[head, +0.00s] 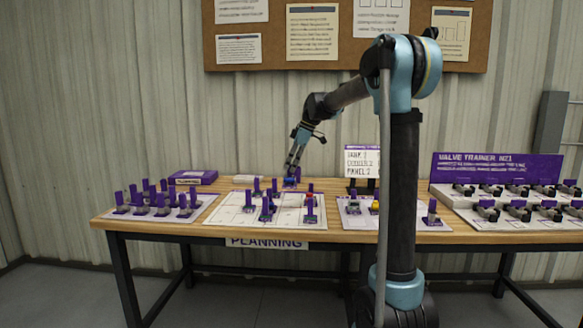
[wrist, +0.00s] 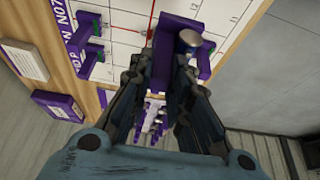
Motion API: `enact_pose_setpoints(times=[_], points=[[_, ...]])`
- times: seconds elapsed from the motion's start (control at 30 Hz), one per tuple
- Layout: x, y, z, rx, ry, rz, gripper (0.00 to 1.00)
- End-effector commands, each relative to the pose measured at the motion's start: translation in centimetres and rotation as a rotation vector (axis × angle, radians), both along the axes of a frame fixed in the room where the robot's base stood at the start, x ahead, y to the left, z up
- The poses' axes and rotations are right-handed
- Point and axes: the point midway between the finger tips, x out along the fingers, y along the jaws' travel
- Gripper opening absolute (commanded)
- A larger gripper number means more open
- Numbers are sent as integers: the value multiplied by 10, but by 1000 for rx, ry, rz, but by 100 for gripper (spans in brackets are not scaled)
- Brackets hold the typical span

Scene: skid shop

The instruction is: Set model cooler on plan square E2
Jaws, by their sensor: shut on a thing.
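My gripper (head: 292,170) is shut on a purple model (head: 291,182) above the back edge of the white planning board (head: 238,211). In the wrist view the fingers (wrist: 166,62) reach up to this purple model (wrist: 180,28), which has a silver cylinder on it. I take it for the model cooler, but its lower side is hidden. Whether it touches the board cannot be told. The board carries a square grid, also seen in the wrist view (wrist: 122,22). The square labels are too small to read, so E2 cannot be picked out.
Several purple models stand on the planning board, such as one at its front (head: 267,211). A tray (head: 120,216) of several models is at left, a smaller board (head: 350,221) at right. A purple box (head: 193,177) and a lettered sign (head: 361,161) stand at the back.

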Motion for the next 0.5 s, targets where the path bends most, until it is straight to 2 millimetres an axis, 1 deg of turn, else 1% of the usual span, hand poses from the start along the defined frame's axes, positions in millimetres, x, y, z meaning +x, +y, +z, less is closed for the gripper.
enact_pose_setpoints(times=[0.17,0.5], points=[[0,0,-1,0,0,0,0],[1,0,-14,0,0,0,0]])
